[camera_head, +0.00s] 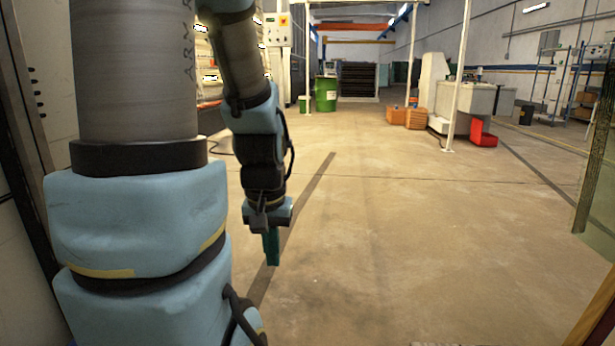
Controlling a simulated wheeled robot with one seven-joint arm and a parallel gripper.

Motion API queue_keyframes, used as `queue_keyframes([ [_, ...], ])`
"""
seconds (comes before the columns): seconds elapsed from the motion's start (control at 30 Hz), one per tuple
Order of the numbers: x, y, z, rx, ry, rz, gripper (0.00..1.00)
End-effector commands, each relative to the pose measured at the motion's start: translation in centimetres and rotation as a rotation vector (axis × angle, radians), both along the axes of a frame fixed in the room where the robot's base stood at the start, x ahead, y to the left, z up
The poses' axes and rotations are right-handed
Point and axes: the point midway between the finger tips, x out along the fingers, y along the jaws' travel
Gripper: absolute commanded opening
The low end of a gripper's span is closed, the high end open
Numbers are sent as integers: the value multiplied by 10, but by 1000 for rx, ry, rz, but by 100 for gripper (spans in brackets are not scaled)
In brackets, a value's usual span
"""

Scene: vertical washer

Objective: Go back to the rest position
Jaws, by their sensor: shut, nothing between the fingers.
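My gripper (271,247) hangs at the end of my arm, left of the picture's middle, with its teal fingers pointing down over open floor. The fingers look closed together and hold nothing. It touches nothing that I can see. My own blue and grey arm links fill the left side of the view and hide part of the scene behind them. No washer can be made out.
The concrete floor (400,240) is clear ahead and to the right. A green barrel (326,94) and orange boxes (415,117) stand far back. A greenish panel (597,175) stands at the right edge. A pale wall or cabinet (45,60) is close on the left.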

Motion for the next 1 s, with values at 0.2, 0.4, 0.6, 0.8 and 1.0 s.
queue_keyframes([
  [0.2, 0, 0, 86, 0, 0, 0, 0],
  [0.4, 0, 0, 148, 0, 0, 0, 0],
  [0.6, 0, 0, 200, 0, 0, 0, 0],
  [0.8, 0, 0, 223, 0, 0, 0, 0],
  [1.0, 0, 0, 223, 0, 0, 0, 0],
])
